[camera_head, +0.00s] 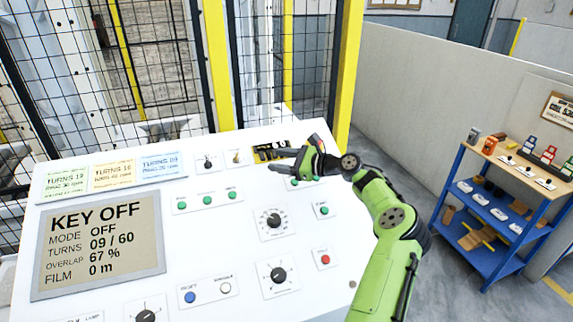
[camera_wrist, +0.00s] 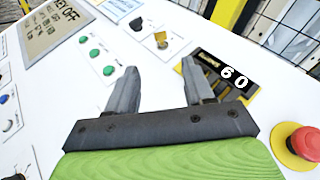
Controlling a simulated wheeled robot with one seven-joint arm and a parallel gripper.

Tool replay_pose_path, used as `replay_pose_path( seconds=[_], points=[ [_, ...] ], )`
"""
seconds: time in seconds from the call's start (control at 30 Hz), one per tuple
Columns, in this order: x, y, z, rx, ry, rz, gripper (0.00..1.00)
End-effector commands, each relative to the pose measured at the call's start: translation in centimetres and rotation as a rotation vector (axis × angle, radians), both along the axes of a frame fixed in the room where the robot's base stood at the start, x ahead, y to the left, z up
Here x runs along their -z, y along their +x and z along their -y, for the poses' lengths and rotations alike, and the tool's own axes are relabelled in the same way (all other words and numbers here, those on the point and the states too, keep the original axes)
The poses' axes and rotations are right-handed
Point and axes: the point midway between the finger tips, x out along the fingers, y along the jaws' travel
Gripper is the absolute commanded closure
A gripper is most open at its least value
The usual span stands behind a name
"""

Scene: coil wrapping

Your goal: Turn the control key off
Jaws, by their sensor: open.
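The control key (camera_wrist: 160,38) is a small brass-coloured piece on a pale plate; it also shows in the head view (camera_head: 236,157), near the back of the white panel (camera_head: 105,302). The display screen (camera_head: 100,240) reads KEY OFF, MODE OFF, TURNS 09/60, OVERLAP 67 %, FILM 0 m. My gripper (camera_wrist: 159,68) is open and empty. Its fingers point toward the key, which stands beyond the fingertips, apart from them. In the head view my gripper (camera_head: 281,160) is above the panel, to the right of the key.
A black selector (camera_wrist: 137,24) sits left of the key. A counter reading 60 (camera_wrist: 225,78) is right of my fingers, with a red mushroom button (camera_wrist: 305,142) beyond it. Green buttons (camera_wrist: 95,54) lie left. A mesh fence (camera_head: 155,70) stands behind; a blue shelf (camera_head: 480,262) stands right.

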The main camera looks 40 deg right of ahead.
Motion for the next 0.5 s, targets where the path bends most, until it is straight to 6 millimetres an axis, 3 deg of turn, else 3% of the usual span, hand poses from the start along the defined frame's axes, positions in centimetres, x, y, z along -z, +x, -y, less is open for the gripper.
replay_pose_path(
  seconds=[0.13, 0.4, 0.5],
  points=[
    [-0.3, -1.7, 0.7, 0.0, -0.001, 0.001, 0.48],
    [-0.4, -2.0, 0.8, -0.002, -0.001, 0.001, 0.48],
    [-0.5, -1.4, -0.5, -0.03, -0.03, -0.012, 0.63]
  ],
)
